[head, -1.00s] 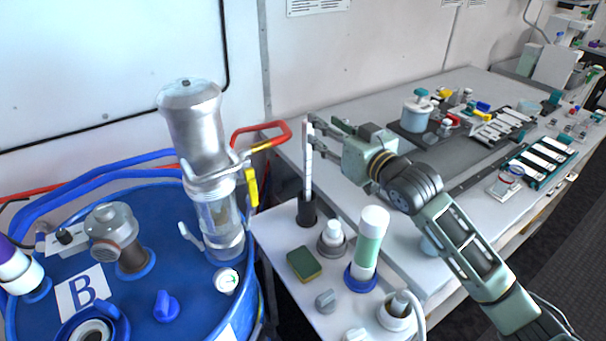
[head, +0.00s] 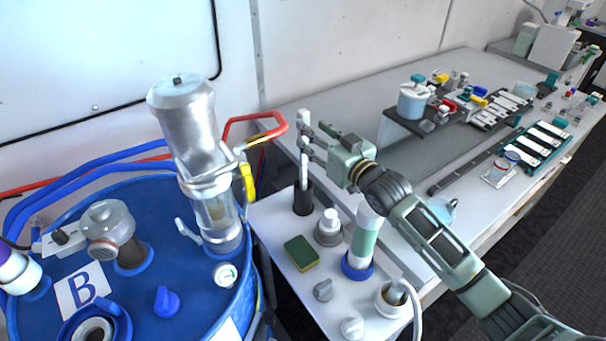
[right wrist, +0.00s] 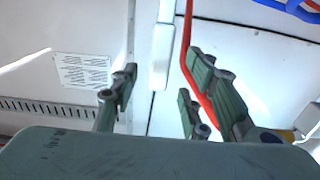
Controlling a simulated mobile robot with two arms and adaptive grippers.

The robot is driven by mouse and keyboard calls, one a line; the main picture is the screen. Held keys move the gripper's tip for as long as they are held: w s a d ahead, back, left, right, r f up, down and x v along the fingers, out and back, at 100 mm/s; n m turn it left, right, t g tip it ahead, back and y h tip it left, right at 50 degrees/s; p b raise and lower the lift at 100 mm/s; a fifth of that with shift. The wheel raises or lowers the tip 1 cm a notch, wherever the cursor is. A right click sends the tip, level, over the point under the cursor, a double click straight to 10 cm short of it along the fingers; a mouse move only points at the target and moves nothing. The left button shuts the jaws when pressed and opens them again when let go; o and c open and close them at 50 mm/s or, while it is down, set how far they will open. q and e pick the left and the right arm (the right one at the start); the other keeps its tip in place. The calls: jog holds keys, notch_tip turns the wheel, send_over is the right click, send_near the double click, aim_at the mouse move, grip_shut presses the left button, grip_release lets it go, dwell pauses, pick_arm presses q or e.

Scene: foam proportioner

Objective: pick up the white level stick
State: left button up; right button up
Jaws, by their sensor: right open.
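The white level stick (head: 304,172) stands upright in a black cup-like holder (head: 303,200) on the white table, in the middle of the head view. Its top shows above my right gripper's fingers, and part of its middle is hidden behind them. My right gripper (head: 306,140) is open at the upper part of the stick. In the right wrist view the stick (right wrist: 162,55) appears between the two spread fingers, with visible gaps on both sides. Contact cannot be made out. My left gripper is not in view.
A white-green bottle (head: 365,240), a green sponge (head: 301,253) and small fittings are near the holder. The back wall is close behind.

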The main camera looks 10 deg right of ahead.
jog(key=p+x, duration=0.1)
jog(key=x, duration=0.3)
jog(key=shift+w+a+r, duration=0.1)
jog(key=shift+w+r, duration=0.05)
jog(key=shift+w, duration=0.05)
jog(key=shift+w+a+p, duration=0.25)
jog(key=shift+w+p, duration=0.05)
jog(key=shift+w, duration=0.2)
jog(key=shift+c, duration=0.2)
jog(key=shift+d, duration=0.1)
grip_shut()
